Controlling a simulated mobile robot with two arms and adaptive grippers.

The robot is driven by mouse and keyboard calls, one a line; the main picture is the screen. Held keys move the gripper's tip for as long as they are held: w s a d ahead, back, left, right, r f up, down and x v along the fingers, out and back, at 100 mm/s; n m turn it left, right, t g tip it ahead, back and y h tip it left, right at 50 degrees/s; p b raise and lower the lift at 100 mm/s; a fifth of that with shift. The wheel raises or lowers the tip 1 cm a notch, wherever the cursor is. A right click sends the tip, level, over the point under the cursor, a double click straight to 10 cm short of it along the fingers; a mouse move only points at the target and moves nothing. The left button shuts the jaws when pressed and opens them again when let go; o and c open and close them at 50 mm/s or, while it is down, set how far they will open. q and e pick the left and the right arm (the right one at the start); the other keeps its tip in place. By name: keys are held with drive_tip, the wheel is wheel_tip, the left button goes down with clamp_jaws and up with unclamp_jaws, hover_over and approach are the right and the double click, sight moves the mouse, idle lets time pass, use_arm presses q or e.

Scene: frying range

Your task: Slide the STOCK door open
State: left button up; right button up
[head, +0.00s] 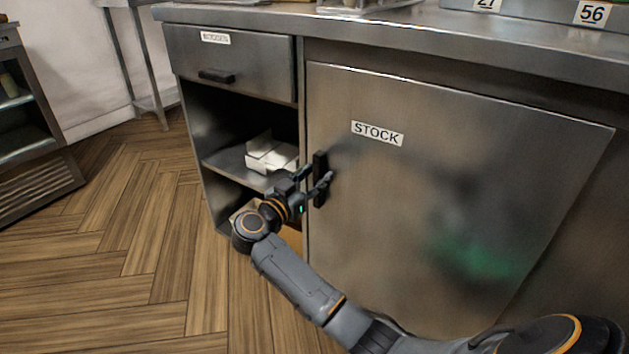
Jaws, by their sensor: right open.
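The STOCK door (430,200) is a large steel panel on the front of the counter, with a white STOCK label in its upper part. Its black upright handle (320,165) sits near the door's left edge. My right gripper (318,180) is at the handle with its fingers open, one towards the handle's upper part and one across it lower down. I cannot tell whether the fingers touch the handle. The gripper partly hides the handle. My left gripper is not in view.
Left of the door is an open shelf bay (232,160) holding white containers (270,152). Above it is a closed drawer (225,60) with a black handle. The steel countertop (400,32) runs overhead. The wooden floor (130,235) at left is clear.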

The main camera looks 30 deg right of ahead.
drive_tip(key=shift+d, duration=0.1)
clamp_jaws()
idle(0.4)
